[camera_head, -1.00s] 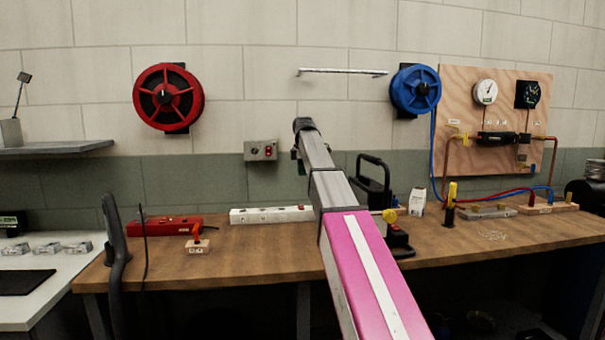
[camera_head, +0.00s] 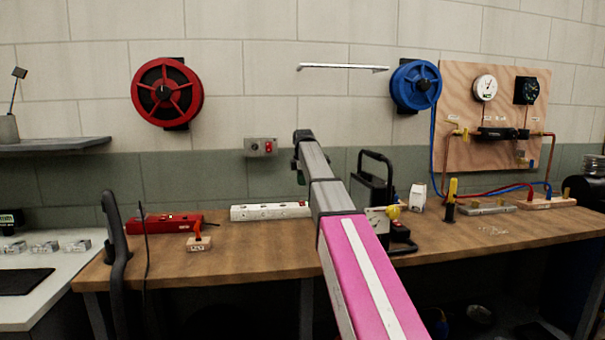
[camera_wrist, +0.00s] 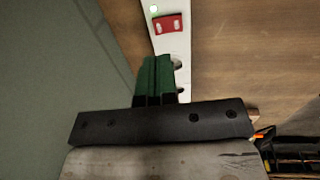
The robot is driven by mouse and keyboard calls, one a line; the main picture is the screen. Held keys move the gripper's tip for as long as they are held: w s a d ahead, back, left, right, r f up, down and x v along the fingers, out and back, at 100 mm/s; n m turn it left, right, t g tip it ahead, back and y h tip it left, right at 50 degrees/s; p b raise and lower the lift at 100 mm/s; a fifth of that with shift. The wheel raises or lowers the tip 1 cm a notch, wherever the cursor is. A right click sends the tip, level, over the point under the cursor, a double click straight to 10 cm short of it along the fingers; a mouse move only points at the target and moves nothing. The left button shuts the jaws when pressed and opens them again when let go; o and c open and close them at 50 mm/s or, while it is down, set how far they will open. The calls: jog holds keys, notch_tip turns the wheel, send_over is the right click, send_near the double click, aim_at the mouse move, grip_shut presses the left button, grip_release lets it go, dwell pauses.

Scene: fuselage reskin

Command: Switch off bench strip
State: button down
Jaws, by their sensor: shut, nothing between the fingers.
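The bench strip (camera_head: 258,212) is a long white power strip lying at the back of the wooden bench. In the wrist view the strip (camera_wrist: 177,45) runs up the picture, with a red rocker switch (camera_wrist: 168,24) and a lit green lamp (camera_wrist: 154,9) near its top end. My gripper (camera_wrist: 158,59) has green fingers, shut and empty. They overlap the strip's left edge in the picture, just below the red switch. I cannot tell whether they touch the strip. In the head view my arm hides most of the gripper and the strip's right end.
A red box (camera_head: 165,224) and a small block with a red lever (camera_head: 199,243) lie left of the strip. A black-handled device (camera_head: 374,185) stands right of my arm. The bench front is mostly clear.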

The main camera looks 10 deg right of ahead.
aim_at(302, 203)
jog(key=f, duration=0.5)
jog(key=w+f, duration=0.1)
jog(key=f, duration=0.1)
jog(key=shift+f, duration=0.15)
jog(key=shift+f, duration=0.25)
jog(key=shift+s, duration=0.1)
jog(key=shift+s, duration=0.1)
jog(key=shift+s, duration=0.7)
jog(key=shift+r, duration=0.1)
jog(key=shift+w+r, duration=0.1)
